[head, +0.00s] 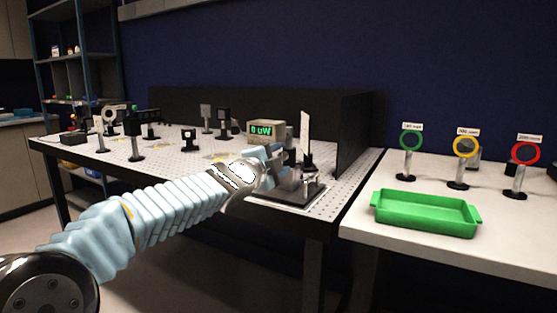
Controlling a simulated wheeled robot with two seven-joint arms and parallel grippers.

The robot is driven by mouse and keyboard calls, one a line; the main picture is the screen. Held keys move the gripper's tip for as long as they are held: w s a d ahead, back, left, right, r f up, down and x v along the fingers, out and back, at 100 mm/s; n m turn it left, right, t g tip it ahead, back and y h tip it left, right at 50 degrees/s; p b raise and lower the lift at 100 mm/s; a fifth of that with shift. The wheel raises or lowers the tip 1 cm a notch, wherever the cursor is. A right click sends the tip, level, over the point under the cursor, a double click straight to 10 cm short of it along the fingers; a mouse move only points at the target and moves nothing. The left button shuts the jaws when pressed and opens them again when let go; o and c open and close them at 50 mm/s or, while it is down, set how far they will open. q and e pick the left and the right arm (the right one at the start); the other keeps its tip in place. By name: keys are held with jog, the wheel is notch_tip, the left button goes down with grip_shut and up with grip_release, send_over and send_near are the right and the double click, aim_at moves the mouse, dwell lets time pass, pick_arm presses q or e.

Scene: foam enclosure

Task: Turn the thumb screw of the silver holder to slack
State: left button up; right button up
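My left gripper (277,157) reaches in from the left over the near right corner of the perforated optical table (180,160). It is small and partly hidden by its own wrist, so I cannot tell if its fingers are open or touching anything. Just beyond and below it, a small mount assembly stands on a dark base plate (296,194). An upright white card (305,131) on a dark support rises beside the gripper. I cannot make out the silver holder or its thumb screw clearly there. My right gripper is out of view.
A power meter reading "0 uW" (262,132) stands behind the gripper. Several black mounts stand further left. A black panel (354,130) edges the table's right side. The white side table holds a green tray (425,228) and green (411,141), yellow and red ring mounts.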

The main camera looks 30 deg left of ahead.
pick_arm(q)
jog(key=shift+s, duration=0.1)
jog(key=s, duration=1.3)
jog(key=shift+s, duration=0.35)
